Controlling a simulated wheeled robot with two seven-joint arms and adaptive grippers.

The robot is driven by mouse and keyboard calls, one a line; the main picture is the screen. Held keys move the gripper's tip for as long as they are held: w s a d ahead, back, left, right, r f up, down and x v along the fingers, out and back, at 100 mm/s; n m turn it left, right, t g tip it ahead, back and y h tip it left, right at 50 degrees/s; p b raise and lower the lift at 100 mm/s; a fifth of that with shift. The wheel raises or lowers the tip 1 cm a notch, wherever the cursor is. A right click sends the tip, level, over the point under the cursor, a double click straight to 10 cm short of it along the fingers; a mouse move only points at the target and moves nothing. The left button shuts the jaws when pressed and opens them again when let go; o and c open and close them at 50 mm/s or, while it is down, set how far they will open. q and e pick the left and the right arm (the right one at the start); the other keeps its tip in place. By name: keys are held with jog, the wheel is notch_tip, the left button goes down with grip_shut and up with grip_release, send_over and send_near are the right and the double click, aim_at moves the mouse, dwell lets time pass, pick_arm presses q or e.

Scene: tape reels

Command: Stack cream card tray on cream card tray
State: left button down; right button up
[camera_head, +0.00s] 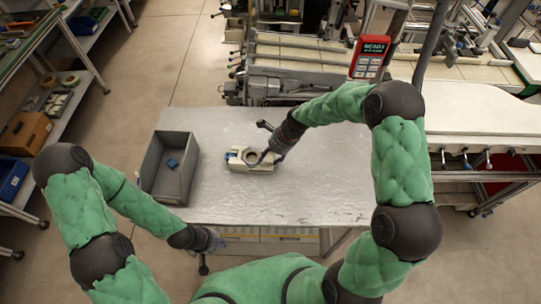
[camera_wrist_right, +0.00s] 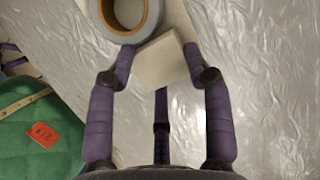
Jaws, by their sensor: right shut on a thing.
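A cream card tray (camera_wrist_right: 163,62) is between the fingers of my right gripper (camera_wrist_right: 160,50), which is shut on it. In the head view the right gripper (camera_head: 270,157) reaches down to the right end of a cream block-like group (camera_head: 258,167) at mid-table. A second cream surface (camera_wrist_right: 178,18) shows just beyond the held tray; whether the two touch I cannot tell. A grey tape reel with an orange-brown core (camera_wrist_right: 127,35) lies beside the held tray. My left gripper (camera_head: 212,241) is low at the table's front left edge; its fingers are too small to read.
A grey open bin (camera_head: 148,170) with a small blue item (camera_head: 172,163) stands on the table's left side. A small blue thing (camera_head: 231,155) is at the cream group's left end. The metal table (camera_head: 325,190) is clear at the right. Machinery (camera_head: 290,75) stands behind.

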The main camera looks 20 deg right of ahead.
jog(key=shift+r, duration=0.1)
jog(key=o, duration=1.3)
jog(key=p+v, duration=0.2)
jog(key=v, duration=1)
jog(key=shift+s+a, duration=0.1)
